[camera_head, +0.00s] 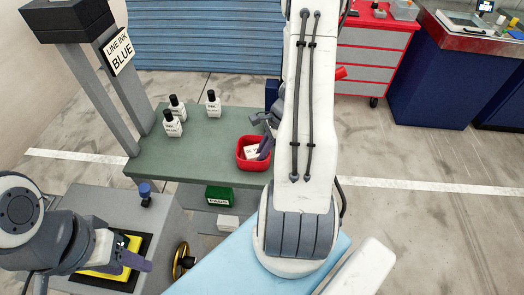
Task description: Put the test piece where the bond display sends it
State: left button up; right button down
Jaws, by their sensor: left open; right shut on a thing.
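My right gripper (265,148) reaches down into a small red tray (241,164) on the green bench, mostly hidden by my arm. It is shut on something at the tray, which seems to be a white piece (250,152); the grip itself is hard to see. My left gripper (128,260) is open at the lower left, over a yellow pad (101,270) in a black frame on a grey machine. A sign (121,53) reads "LINE INK BLUE". I cannot make out a bond display or clearly identify the test piece.
Three white bottles with black caps (172,124) stand on the green bench (190,160). Below it is a green box (219,197) labelled "PADS". A yellow-rimmed wheel (181,260) is beside the machine. A red and grey cabinet (370,60) and a blue counter (445,75) stand behind. Floor at right is clear.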

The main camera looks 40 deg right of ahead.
jog(key=shift+f, duration=0.2)
jog(key=c, duration=1.2)
grip_release()
jog(key=shift+o, duration=0.2)
jog(key=shift+r, duration=0.1)
jog(key=shift+r, duration=0.2)
jog(key=v, duration=1.2)
jog(key=shift+b, duration=0.45)
